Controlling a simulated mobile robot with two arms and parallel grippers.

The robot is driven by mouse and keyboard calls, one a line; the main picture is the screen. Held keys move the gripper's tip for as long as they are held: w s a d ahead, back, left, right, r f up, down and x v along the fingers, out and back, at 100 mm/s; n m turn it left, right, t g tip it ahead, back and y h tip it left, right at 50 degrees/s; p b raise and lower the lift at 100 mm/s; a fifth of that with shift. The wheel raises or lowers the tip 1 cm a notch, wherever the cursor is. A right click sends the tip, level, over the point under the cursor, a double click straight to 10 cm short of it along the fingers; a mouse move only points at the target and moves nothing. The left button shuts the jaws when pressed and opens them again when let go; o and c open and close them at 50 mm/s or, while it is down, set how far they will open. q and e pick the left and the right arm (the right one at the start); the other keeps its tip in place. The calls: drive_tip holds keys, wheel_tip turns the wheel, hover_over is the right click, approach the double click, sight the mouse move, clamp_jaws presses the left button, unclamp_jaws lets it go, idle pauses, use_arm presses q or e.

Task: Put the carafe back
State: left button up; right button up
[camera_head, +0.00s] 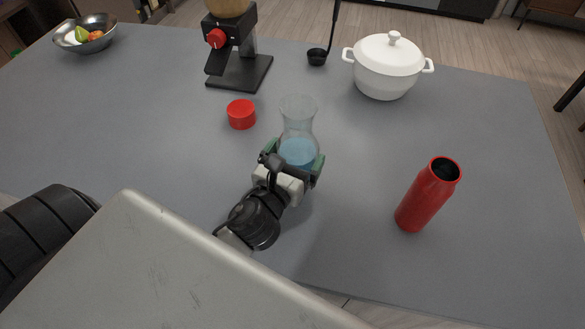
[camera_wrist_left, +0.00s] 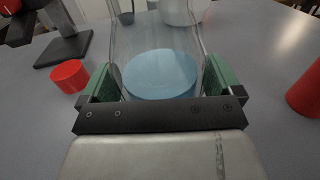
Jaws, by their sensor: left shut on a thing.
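A clear glass carafe (camera_head: 298,125) with blue liquid in its base stands upright near the middle of the grey table. My left gripper (camera_head: 292,164) is shut on the carafe's lower part, with a green-padded finger on each side. In the left wrist view the carafe (camera_wrist_left: 160,75) sits between the two fingers of my left gripper (camera_wrist_left: 160,90). I cannot tell whether its bottom touches the table. My right gripper is not in view.
On the grey table (camera_head: 150,130), a red cap (camera_head: 241,114) lies left of the carafe and an open red bottle (camera_head: 428,194) stands right. Behind are a black grinder (camera_head: 240,60), a ladle (camera_head: 317,57), a white pot (camera_head: 388,68) and a fruit bowl (camera_head: 86,34).

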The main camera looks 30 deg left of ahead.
use_arm(q)
drive_tip(key=shift+s+a+f, duration=0.1)
drive_tip(key=shift+a, duration=0.15)
drive_tip(key=shift+f, duration=0.35)
wheel_tip(320, 180, down, 2)
drive_tip(key=shift+f+b, duration=0.25)
drive_tip(key=shift+b, duration=0.45)
drive_tip(key=shift+f, duration=0.4)
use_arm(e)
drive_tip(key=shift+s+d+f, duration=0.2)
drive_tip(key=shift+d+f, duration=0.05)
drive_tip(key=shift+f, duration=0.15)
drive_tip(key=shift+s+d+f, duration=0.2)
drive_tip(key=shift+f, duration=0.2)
